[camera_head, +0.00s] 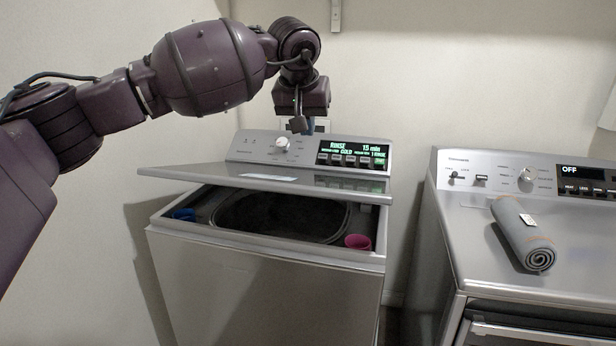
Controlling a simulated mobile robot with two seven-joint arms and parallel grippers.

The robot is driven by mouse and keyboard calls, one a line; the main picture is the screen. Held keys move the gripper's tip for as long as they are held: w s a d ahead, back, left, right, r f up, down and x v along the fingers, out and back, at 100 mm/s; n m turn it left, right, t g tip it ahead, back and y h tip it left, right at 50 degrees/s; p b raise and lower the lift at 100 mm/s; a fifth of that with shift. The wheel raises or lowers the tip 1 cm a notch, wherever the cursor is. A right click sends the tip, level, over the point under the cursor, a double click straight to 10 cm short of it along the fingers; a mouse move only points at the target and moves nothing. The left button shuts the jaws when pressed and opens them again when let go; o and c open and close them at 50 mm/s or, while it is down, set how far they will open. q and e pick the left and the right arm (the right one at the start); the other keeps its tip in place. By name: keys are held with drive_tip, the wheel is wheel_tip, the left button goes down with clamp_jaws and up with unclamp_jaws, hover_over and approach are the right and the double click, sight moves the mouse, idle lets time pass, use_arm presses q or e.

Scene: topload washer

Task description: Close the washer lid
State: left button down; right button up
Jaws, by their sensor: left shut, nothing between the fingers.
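The washer (262,286) stands in the middle of the head view, a grey top-loader with a lit panel. Its lid (262,180) is partly open: it tilts low over the tub opening, with a gap at the front. The dark drum (281,217) shows through the gap. My right gripper is not in view.
A blue cup (184,214) and a pink cup (358,242) are at the front corners of the washer's opening. To the right, a second machine (478,230) has a rolled grey towel (523,236) on top. A narrow gap separates the machines.

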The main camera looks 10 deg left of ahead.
use_arm(q)
drive_tip(key=b, duration=0.2)
hover_over(313, 188)
wheel_tip(313, 188, down, 9)
drive_tip(key=shift+w+a+f, duration=0.1)
drive_tip(key=shift+w+f, duration=0.05)
drive_tip(key=shift+f, duration=0.05)
drive_tip(key=shift+s+f, duration=0.3)
drive_tip(key=shift+f, duration=0.6)
drive_tip(key=shift+s+f, duration=0.3)
drive_tip(key=shift+f, duration=0.45)
